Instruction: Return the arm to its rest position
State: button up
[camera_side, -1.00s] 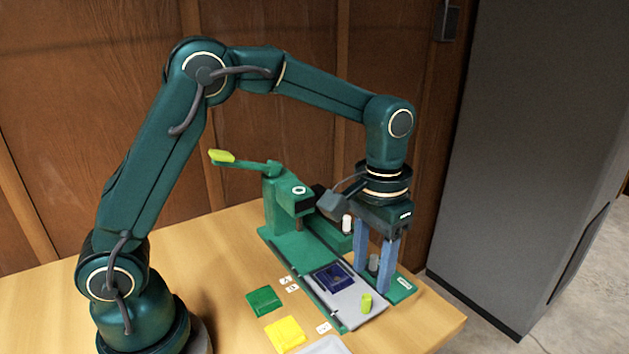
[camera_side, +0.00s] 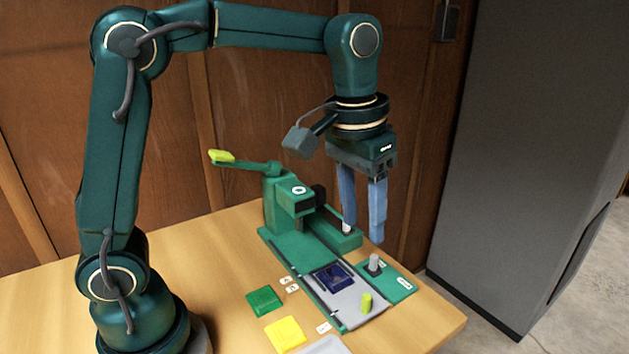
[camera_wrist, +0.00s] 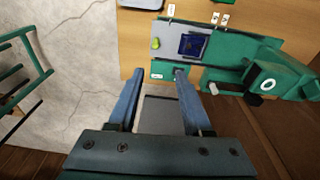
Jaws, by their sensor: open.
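My gripper (camera_side: 364,222) hangs fingers-down above the far right part of the table. Its two blue fingers are apart with nothing between them. A grey peg (camera_side: 374,263) stands on a green block to the right.
A green square (camera_side: 264,300) and a yellow square (camera_side: 286,333) lie on the wooden table (camera_side: 208,268) near small labels. A grey cabinet (camera_side: 530,150) stands to the right. A wooden wall rises behind. In the wrist view, green metal framing (camera_wrist: 25,70) stands at the left.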

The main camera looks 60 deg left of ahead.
jog(key=s+a+r+t, duration=0.3)
jog(key=s, duration=0.4)
jog(key=s+f+t, duration=0.1)
jog(key=s+f, duration=0.3)
jog(key=s, duration=0.2)
jog(key=shift+a+f, duration=0.25)
jog(key=shift+a, duration=0.15)
